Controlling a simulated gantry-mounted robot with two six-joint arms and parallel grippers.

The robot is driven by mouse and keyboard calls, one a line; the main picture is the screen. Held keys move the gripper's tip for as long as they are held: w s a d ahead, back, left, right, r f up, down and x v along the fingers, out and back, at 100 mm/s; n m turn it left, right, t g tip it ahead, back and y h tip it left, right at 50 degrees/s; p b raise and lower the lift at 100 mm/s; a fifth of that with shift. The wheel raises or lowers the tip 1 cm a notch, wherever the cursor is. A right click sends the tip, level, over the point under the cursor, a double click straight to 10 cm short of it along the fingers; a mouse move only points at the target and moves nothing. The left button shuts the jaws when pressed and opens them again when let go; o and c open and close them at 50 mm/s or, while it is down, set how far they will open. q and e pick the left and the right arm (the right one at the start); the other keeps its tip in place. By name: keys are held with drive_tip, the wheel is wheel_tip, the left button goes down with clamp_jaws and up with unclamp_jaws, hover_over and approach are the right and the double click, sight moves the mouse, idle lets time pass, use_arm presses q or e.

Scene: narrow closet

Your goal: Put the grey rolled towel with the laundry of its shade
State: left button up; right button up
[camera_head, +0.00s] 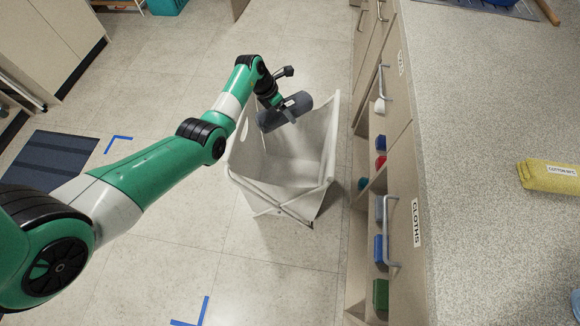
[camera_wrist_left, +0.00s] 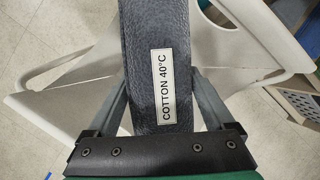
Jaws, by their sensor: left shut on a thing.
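A dark grey rolled towel (camera_head: 285,111) is held by my left gripper (camera_head: 283,106) above the white laundry hamper (camera_head: 283,190), near its far side. In the left wrist view the towel (camera_wrist_left: 155,60) sits between the two fingers and carries a label reading "COTTON 40°C". The white hamper (camera_wrist_left: 60,120) shows beneath and around it there. The hamper stands on the floor on folding legs, and the part of its inside that I can see looks empty. My right gripper is not in either view.
A speckled counter (camera_head: 480,150) runs along the right, with a yellow labelled rolled towel (camera_head: 548,177) on it. Below it are drawers with handles and open shelves with coloured items. A dark striped mat (camera_head: 48,160) lies on the floor at left. Blue tape corners mark the floor.

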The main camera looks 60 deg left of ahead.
use_arm(q)
drive_tip(key=shift+f, duration=0.1)
drive_tip(key=o, duration=1.3)
drive_tip(key=p+v, duration=0.7)
drive_tip(key=v, duration=0.3)
drive_tip(key=shift+a+r+p, duration=0.1)
drive_tip(key=shift+r+p, duration=0.2)
drive_tip(key=shift+r, duration=0.05)
drive_tip(key=shift+s+r, duration=0.3)
drive_tip(key=shift+r, duration=0.1)
